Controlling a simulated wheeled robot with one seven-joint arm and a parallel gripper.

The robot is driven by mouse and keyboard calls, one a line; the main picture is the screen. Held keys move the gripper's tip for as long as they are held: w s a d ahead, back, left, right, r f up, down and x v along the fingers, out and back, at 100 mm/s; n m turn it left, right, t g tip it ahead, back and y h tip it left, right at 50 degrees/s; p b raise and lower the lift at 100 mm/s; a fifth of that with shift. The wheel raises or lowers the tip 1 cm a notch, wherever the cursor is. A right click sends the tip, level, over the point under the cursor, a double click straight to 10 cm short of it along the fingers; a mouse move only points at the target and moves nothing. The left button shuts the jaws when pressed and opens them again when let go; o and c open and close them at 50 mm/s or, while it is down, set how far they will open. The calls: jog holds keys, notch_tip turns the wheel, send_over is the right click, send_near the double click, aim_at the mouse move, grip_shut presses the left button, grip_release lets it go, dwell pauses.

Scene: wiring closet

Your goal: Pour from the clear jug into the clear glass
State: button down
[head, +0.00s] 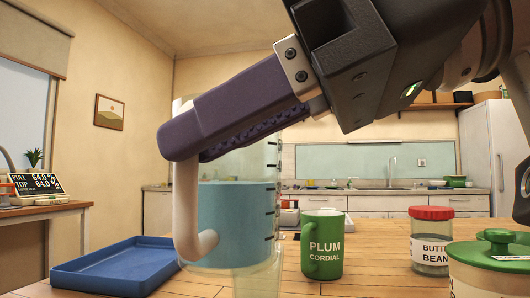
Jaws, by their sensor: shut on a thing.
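The clear jug (237,165) has a pale handle (187,205) on its left side and dark measuring marks on its right. It holds blue liquid (237,222) to a bit over half its height and looks upright. My gripper (190,146) is shut on the upper part of the handle, its dark purple fingers across the front of the jug's top. The clear glass (258,284) shows faintly below the jug's base at the bottom of the view. The jug hides much of it, and I cannot tell whether it holds anything.
A green mug (321,246) marked PLUM CORDIAL stands right of the jug. A red-lidded jar (431,250) and a green-lidded jar (490,270) stand farther right. An empty blue tray (115,268) lies left.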

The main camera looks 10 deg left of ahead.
jog(key=w+r+m+g+p, duration=0.2)
jog(key=w+m+g+p, duration=0.3)
jog(key=w+p, duration=0.3)
jog(key=shift+d+m+g+p, duration=0.15)
jog(key=shift+m+g+p, duration=0.15)
jog(key=shift+m+p, duration=0.55)
jog(key=shift+w+r, duration=0.15)
jog(key=shift+r, duration=0.05)
jog(key=shift+w+r+m+g, duration=0.35)
jog(key=shift+w+m, duration=0.2)
jog(key=shift+w, duration=0.1)
jog(key=shift+w+r+m+g, duration=0.35)
jog(key=shift+w+m, duration=0.15)
jog(key=shift+w, duration=0.15)
dwell(2.5)
dwell(0.6)
